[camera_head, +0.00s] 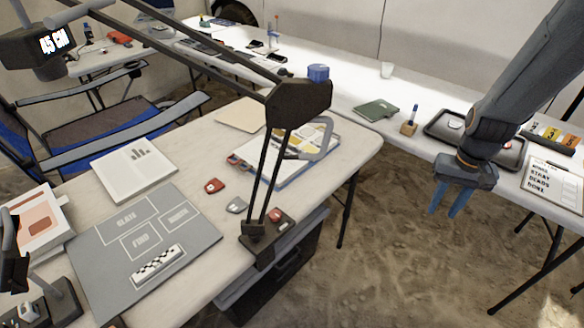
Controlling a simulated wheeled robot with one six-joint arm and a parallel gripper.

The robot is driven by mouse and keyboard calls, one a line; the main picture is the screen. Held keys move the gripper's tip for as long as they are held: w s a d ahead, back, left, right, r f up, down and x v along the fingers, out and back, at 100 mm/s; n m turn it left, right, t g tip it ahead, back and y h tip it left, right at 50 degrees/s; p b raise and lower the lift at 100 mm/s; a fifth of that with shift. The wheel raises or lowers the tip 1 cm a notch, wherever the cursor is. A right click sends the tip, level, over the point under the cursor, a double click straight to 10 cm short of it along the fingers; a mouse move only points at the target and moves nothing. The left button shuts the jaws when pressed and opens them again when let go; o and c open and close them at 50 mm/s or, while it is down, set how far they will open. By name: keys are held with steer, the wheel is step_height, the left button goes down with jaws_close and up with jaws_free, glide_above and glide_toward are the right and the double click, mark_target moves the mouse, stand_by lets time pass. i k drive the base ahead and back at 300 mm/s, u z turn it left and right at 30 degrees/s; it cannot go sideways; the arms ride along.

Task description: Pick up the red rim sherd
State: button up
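A small red piece with a pale mark (214,186) lies on the near table, right of the grey sorting mat. I cannot tell which one is the red rim sherd. A grey piece (237,205) lies between them. My gripper (446,200) hangs at the right over the gap between tables, fingers pointing down, apart and empty. It is well to the right of all these pieces.
A black jointed arm stand (296,102) crosses above the near table. The grey mat (90,236) has labelled fields and a checkered scale. A clipboard (308,158) lies behind the pieces. The back table holds a black tray (436,131) and a green book (376,110).

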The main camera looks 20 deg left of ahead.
mark_target(214, 185)
steer(key=u, duration=0.6)
steer(key=i, duration=0.75)
steer(key=u, duration=1.35)
steer(key=i, duration=0.35)
steer(key=u, duration=0.25)
